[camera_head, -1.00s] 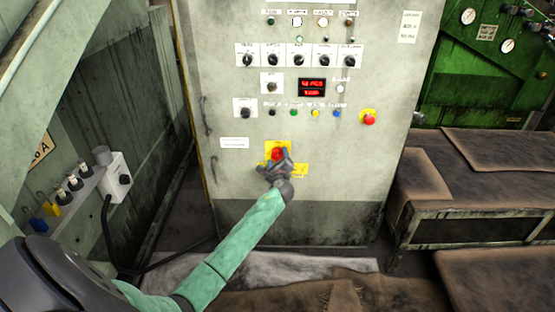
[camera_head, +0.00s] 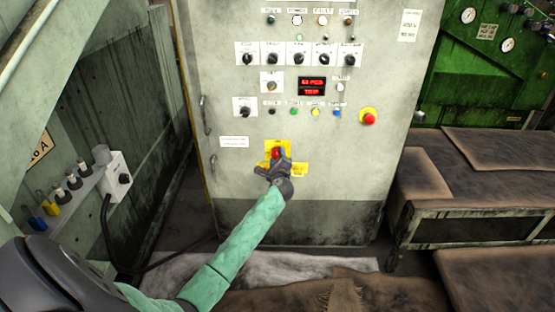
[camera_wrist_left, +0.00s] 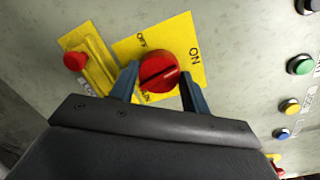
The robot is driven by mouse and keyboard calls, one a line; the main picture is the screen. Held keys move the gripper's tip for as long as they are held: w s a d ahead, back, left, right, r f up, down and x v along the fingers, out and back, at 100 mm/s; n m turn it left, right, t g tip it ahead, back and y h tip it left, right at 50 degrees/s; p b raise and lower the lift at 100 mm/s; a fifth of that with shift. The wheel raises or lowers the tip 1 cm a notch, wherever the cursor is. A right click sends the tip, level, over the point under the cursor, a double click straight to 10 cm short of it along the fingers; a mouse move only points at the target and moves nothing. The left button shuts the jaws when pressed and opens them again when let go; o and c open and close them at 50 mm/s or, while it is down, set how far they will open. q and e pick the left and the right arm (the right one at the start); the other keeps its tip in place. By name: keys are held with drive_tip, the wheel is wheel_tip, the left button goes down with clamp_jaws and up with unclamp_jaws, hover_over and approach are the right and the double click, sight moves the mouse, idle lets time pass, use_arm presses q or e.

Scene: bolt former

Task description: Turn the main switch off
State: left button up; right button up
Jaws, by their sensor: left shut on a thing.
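The main switch is a red round knob (camera_head: 276,153) on a yellow plate (camera_head: 270,145), low on the grey cabinet front. In the left wrist view the red knob (camera_wrist_left: 158,68) sits between both blue-grey fingers of my left gripper (camera_wrist_left: 160,80), which is shut on it. A dark line crosses the knob at a slant. The yellow plate (camera_wrist_left: 186,30) carries the words OFF and ON. In the head view my left gripper (camera_head: 279,160) covers the knob's lower part. My right gripper is not in view.
A yellow bar with a red tip (camera_wrist_left: 75,60) sits beside the plate. A red emergency button (camera_head: 368,117) and rows of knobs and lamps are higher on the cabinet (camera_head: 230,175). A grimy bench (camera_head: 480,205) stands to the right; a socket box (camera_head: 117,177) is at left.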

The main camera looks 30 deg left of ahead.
use_arm(q)
drive_tip(key=n, duration=0.2)
drive_tip(key=shift+f+n, duration=0.1)
drive_tip(key=shift+n, duration=0.3)
drive_tip(key=n+b, duration=0.1)
drive_tip(key=n, duration=0.1)
drive_tip(key=shift+s+n+h, duration=0.1)
drive_tip(key=shift+n+h, duration=0.2)
drive_tip(key=n, duration=0.4)
drive_tip(key=shift+a, duration=0.1)
drive_tip(key=shift+n+h, duration=0.5)
drive_tip(key=shift+n, duration=1.6)
drive_tip(key=shift+f+n, duration=0.1)
drive_tip(key=shift+n, duration=0.4)
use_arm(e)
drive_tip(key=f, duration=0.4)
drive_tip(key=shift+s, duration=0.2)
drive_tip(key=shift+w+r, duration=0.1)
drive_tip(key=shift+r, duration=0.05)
use_arm(q)
drive_tip(key=shift+h, duration=0.3)
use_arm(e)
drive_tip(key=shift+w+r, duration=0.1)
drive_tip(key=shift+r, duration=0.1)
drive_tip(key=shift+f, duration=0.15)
